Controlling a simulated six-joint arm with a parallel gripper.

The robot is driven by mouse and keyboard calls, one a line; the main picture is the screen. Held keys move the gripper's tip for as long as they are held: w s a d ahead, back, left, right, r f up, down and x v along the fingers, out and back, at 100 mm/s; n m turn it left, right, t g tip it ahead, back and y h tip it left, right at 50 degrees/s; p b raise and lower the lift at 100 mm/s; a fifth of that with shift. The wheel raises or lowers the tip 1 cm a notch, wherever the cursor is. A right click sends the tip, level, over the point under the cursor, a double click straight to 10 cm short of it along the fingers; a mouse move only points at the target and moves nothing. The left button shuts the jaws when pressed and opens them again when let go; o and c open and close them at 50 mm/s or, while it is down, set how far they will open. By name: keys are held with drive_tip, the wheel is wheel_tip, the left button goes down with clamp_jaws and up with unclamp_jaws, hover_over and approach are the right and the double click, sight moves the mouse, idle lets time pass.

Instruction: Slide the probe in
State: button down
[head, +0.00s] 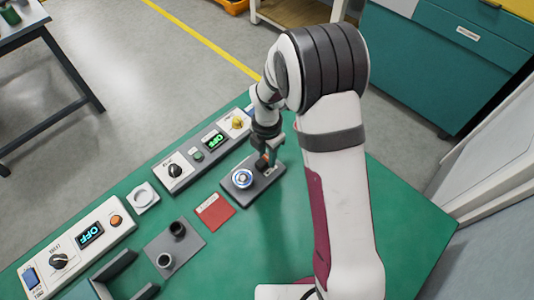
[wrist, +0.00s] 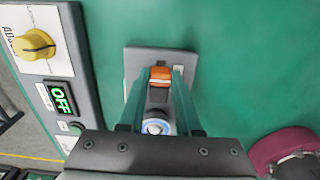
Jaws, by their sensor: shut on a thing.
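My gripper (head: 267,157) points down over the right end of a dark grey base block (head: 262,192). It is shut on a small orange-topped piece, likely the probe (wrist: 160,74), which shows between the teal fingertips (wrist: 160,84) in the wrist view. The probe stands over or in the block; its lower end is hidden, so I cannot tell how deep it sits. A round part with a blue-lit ring (head: 242,178) sits on the left part of the same block. It shows partly in the wrist view (wrist: 155,127), between the fingers.
Behind the block runs a control panel (head: 191,160) with knobs and a green OFF display. A second panel (head: 80,243) stands at the left. Green table is clear at right.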

sight(260, 164)
drive_tip(key=shift+r, duration=0.1)
idle(0.7)
drive_tip(key=shift+s+a, duration=0.9)
drive_tip(key=shift+a, duration=0.1)
drive_tip(key=c, duration=0.6)
unclamp_jaws()
wheel_tip(260, 164, up, 16)
